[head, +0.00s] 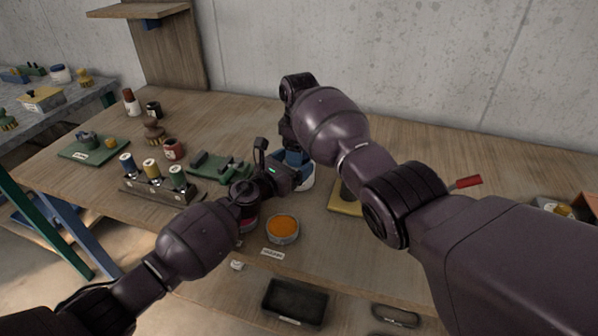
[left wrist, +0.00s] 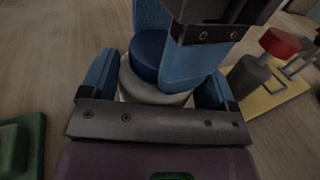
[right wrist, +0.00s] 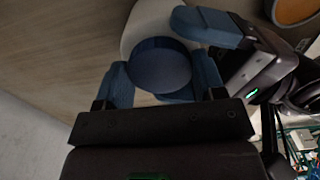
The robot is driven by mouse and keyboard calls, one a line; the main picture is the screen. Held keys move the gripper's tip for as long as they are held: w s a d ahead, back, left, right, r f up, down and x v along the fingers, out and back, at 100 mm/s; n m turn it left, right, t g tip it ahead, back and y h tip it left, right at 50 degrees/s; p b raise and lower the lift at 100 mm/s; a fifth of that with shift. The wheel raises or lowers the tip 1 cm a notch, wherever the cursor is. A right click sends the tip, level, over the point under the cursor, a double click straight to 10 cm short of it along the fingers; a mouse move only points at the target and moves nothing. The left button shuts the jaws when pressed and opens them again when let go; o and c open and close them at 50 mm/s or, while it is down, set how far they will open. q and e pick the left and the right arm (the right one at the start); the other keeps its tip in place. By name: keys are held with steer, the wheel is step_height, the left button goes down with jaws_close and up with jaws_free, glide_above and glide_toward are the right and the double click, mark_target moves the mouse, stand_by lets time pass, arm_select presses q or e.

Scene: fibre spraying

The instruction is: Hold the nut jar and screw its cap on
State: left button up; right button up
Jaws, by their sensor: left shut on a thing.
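The white nut jar (left wrist: 155,96) stands on the bench in the middle of the head view (head: 309,183). Its blue cap (left wrist: 149,52) is on top of the jar, and also shows in the right wrist view (right wrist: 160,66). My left gripper (left wrist: 155,92) is shut on the jar, one blue finger on each side. My right gripper (right wrist: 163,78) is above, with its fingers on both sides of the cap. I cannot tell whether they press on it. The thread is hidden.
An orange-filled round tin (head: 282,229) sits near the front edge, close to my left arm. A yellow base (head: 345,207) with a dark post is right of the jar. Green fixtures (head: 220,167) and a spool rack (head: 155,187) are left. The bench behind is mostly clear.

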steer(key=shift+c, duration=1.3)
steer(key=m, duration=0.4)
steer(key=shift+m, duration=0.3)
steer(key=m, duration=0.5)
steer(key=o, duration=1)
steer(key=shift+r, duration=0.1)
steer(key=shift+r, duration=2.2)
